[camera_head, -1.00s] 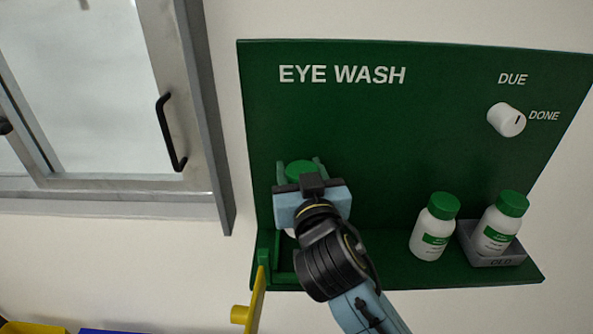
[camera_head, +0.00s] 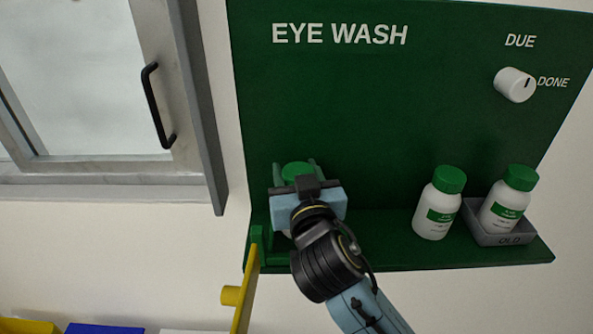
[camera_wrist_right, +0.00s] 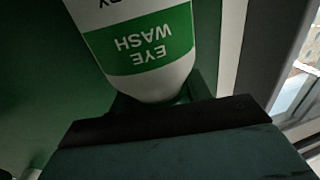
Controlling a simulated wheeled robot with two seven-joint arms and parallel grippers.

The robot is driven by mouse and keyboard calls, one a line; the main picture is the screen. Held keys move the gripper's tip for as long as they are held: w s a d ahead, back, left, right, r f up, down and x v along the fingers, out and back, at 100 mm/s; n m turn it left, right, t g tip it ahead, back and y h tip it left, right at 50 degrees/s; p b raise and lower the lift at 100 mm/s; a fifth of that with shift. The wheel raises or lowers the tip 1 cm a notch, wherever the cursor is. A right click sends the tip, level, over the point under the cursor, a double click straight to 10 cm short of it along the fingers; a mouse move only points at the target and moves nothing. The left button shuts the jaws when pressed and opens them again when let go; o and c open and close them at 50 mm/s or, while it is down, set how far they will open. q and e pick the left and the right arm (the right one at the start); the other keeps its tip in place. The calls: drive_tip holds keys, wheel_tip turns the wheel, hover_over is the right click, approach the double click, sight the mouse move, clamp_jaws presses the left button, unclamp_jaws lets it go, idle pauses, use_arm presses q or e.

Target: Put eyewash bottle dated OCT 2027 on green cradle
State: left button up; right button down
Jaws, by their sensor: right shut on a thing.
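My right gripper (camera_head: 308,190) is at the left end of the green eye wash board, shut on a white bottle with a green cap (camera_head: 298,171). The gripper hides most of this bottle in the head view. In the right wrist view its white body and green EYE WASH label (camera_wrist_right: 140,45) show upside down, close to the gripper; no date is readable. Green cradle posts (camera_head: 277,172) rise beside the cap. I cannot tell whether the bottle rests on the cradle. A second bottle (camera_head: 438,205) stands upright on the shelf. A third bottle (camera_head: 507,201) tilts in the grey OLD tray (camera_head: 490,238). My left gripper is out of view.
A white knob (camera_head: 515,85) on the board sits by DUE and DONE. A yellow flap with a knob (camera_head: 245,290) hangs open at the shelf's left front. A window with a black handle (camera_head: 157,105) is at left. Shelf room is clear right of my gripper.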

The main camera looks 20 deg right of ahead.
drive_tip(key=shift+f, duration=0.35)
idle(0.6)
drive_tip(key=c, duration=0.6)
unclamp_jaws()
